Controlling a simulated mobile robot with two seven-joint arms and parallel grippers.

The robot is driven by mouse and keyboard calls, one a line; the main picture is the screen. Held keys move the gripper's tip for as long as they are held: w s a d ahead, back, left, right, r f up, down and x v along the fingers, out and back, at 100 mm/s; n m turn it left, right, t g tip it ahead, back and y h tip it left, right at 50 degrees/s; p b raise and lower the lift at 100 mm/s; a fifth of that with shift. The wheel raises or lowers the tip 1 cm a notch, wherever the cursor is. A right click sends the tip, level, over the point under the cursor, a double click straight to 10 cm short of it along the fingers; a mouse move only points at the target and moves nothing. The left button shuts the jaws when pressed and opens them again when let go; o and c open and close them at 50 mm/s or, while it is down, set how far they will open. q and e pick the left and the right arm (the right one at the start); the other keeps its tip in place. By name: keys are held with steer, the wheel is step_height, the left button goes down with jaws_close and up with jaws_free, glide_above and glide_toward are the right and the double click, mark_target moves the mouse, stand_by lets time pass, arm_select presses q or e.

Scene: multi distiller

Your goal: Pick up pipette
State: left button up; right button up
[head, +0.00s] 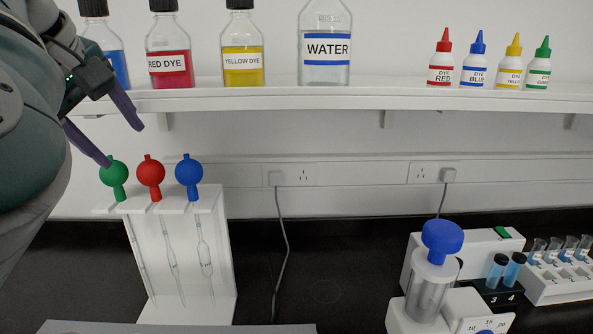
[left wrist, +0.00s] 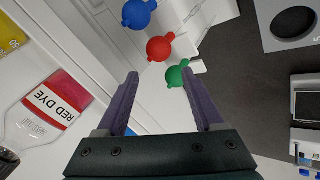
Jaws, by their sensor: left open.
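Three pipettes with round rubber bulbs hang in a white rack (head: 222,275). They are a green-bulbed pipette (head: 113,172) at the left, a red-bulbed pipette (head: 151,173) in the middle and a blue-bulbed pipette (head: 189,171) at the right. Their clear glass stems point down. My left gripper (head: 124,145) is open and empty, at the upper left near the green bulb. In the left wrist view the green bulb (left wrist: 177,77) shows at the fingertips, nearer the right finger. The red bulb (left wrist: 159,47) and blue bulb (left wrist: 138,15) lie farther off. My right gripper is not in view.
A white shelf (head: 300,98) above holds the water bottle (head: 325,45), dye bottles including red dye (head: 168,52), and several small dye bottles (head: 475,62). A blue-topped device (head: 441,240) and a tube rack (head: 560,285) stand at the right. The dark counter between is largely clear.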

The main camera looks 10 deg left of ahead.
mark_target(143, 166)
arm_select(q)
steer(key=x, duration=0.3)
steer(key=shift+s+d+f, duration=0.15)
steer(key=shift+d+f, duration=0.05)
steer(key=shift+f, duration=0.1)
steer(key=shift+d+p+x, duration=0.15)
steer(key=shift+p+x, duration=0.1)
steer(key=shift+x, duration=1.2)
steer(key=shift+d+p+x, duration=0.15)
steer(key=shift+p+x, duration=0.1)
steer(key=shift+x, duration=1.15)
steer(key=shift+c, duration=0.3)
